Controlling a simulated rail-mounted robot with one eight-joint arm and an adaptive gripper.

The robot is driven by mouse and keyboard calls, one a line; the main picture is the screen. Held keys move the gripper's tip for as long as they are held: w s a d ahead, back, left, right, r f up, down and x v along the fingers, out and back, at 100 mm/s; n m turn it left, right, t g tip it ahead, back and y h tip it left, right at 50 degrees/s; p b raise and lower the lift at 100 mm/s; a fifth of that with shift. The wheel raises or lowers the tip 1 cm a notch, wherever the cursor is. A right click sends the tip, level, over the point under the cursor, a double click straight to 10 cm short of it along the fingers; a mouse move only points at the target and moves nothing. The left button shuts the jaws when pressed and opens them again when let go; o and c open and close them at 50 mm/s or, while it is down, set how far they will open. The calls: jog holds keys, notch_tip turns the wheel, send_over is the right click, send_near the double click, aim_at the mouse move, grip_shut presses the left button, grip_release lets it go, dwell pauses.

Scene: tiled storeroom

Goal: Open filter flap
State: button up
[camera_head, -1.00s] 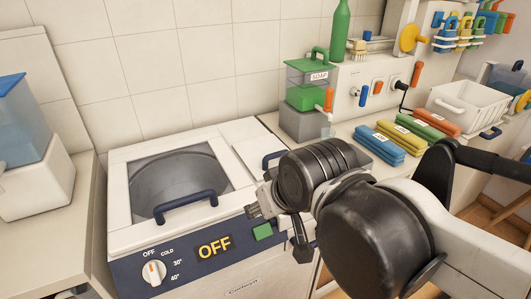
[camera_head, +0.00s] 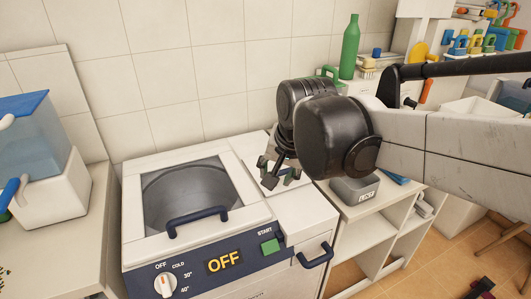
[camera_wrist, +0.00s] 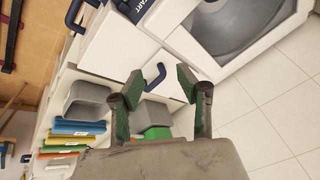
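The white machine (camera_head: 140,252) has a plain top panel (camera_head: 235,143) at its right rear, probably the filter flap. A dark blue handle (camera_wrist: 155,77) on this panel shows in the wrist view, ahead of and between my fingers. In the head view my gripper and wrist hide this handle. My gripper (camera_head: 277,180) points down over the machine's right top. Its green-padded fingers are spread apart with nothing between them, also in the wrist view (camera_wrist: 158,82). I cannot tell how high they are above the panel. The panel looks closed.
A glass lid with a blue handle (camera_head: 197,220) covers the drum. Another blue handle (camera_head: 315,256) sticks out at the front right. A grey bin labelled LINT (camera_head: 355,190) stands on the right shelf unit. Folded cloths (camera_wrist: 77,126) lie beyond. A tiled wall is behind.

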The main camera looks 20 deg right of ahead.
jog(key=w+d+r+m+g+p, duration=0.2)
jog(key=w+d+m+p, duration=0.1)
jog(key=w+d+m, duration=0.3)
jog(key=m+p, duration=0.2)
jog(key=m, duration=0.2)
send_near(284, 170)
jog(key=shift+g, duration=0.4)
jog(key=f, duration=0.3)
jog(key=w+f, duration=0.1)
jog(key=f, duration=0.2)
jog(key=w+f+b, duration=0.1)
jog(key=f, duration=0.2)
jog(key=shift+w+d, duration=0.15)
jog(key=shift+w, duration=0.1)
jog(key=shift+c, duration=0.4)
grip_shut()
